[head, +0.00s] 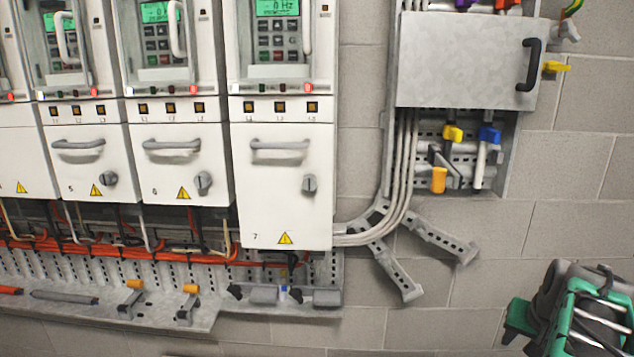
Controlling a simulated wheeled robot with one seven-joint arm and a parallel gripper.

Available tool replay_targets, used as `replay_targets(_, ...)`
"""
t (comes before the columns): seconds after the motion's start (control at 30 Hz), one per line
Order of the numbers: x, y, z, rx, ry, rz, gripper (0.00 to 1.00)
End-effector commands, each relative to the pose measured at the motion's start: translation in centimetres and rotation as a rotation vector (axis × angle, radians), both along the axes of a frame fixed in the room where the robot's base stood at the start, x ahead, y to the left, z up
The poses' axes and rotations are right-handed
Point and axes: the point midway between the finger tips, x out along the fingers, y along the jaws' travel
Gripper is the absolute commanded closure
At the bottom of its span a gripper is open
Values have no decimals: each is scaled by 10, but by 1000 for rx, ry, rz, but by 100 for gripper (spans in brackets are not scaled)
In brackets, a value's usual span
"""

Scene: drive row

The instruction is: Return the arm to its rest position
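A dark grey and green mechanism with pale rods (572,312) shows at the lower right edge, in front of the block wall. It looks like the end of my own arm, cut off by the frame's edge. I cannot make out two fingertips, so I cannot tell if my gripper is open or shut. I see nothing clearly held in it. It is apart from the cabinets and the wall box in the picture.
White drive cabinets (285,190) with handles stand in a row at left. Orange cables and a metal ledge (170,315) run below. A grey wall box (465,60) with a black handle is at upper right. Bare block wall (480,300) lies between.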

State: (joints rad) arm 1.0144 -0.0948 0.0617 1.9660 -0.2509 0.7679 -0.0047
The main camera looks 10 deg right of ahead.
Motion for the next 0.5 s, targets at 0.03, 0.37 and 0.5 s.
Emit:
replay_targets(0.03, -10, 37, -21, 51, 67, 16, 64)
replay_targets(0.37, -39, 281, -80, 57, 270, 470, 64)
replay_targets(0.5, -19, 343, -53, -13, 192, 698, 64)
